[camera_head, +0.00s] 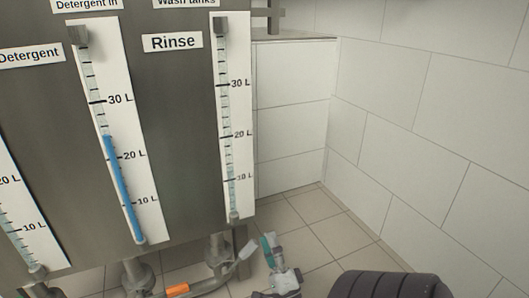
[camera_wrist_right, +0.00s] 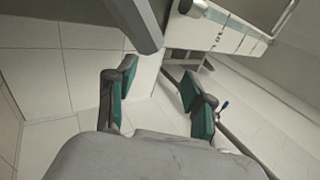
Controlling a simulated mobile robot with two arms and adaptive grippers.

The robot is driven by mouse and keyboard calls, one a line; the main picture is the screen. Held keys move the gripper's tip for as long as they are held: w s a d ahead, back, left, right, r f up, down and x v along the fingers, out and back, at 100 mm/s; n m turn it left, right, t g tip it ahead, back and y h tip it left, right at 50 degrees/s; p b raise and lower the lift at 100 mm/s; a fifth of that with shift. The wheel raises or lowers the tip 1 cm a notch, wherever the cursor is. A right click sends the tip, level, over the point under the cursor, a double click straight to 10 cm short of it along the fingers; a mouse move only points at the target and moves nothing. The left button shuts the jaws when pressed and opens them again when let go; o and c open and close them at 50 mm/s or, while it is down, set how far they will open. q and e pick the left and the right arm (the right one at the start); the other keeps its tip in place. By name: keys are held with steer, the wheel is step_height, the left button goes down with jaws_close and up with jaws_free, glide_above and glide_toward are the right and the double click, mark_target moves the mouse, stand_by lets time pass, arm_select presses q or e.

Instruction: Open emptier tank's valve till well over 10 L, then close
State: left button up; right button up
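The rinse tank's gauge (camera_head: 229,120) shows pale liquid to a little above the 10 L mark. The middle gauge (camera_head: 115,150) shows blue liquid to a little above 20 L. The left gauge (camera_head: 18,235), cut off by the frame edge, holds pale liquid near its bottom; its level is hard to read. A pale grey valve handle (camera_head: 247,249) sticks out below the rinse gauge. My right gripper (camera_head: 273,243) is just right of this handle and apart from it. In the right wrist view its teal-padded fingers (camera_wrist_right: 157,88) are spread, with nothing between them. My left gripper is out of view.
An orange valve handle (camera_head: 177,290) lies along the pipes below the middle gauge. A tiled wall (camera_head: 420,120) stands at the right, and a tiled ledge (camera_head: 292,110) is beside the tanks. The tiled floor (camera_head: 320,225) right of the gripper is clear.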

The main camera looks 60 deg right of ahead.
steer(key=s+a+f+b, duration=0.1)
steer(key=s+f, duration=0.4)
steer(key=s, duration=0.7)
steer(key=shift+a+f, duration=0.2)
steer(key=shift+a, duration=0.05)
stand_by(0.6)
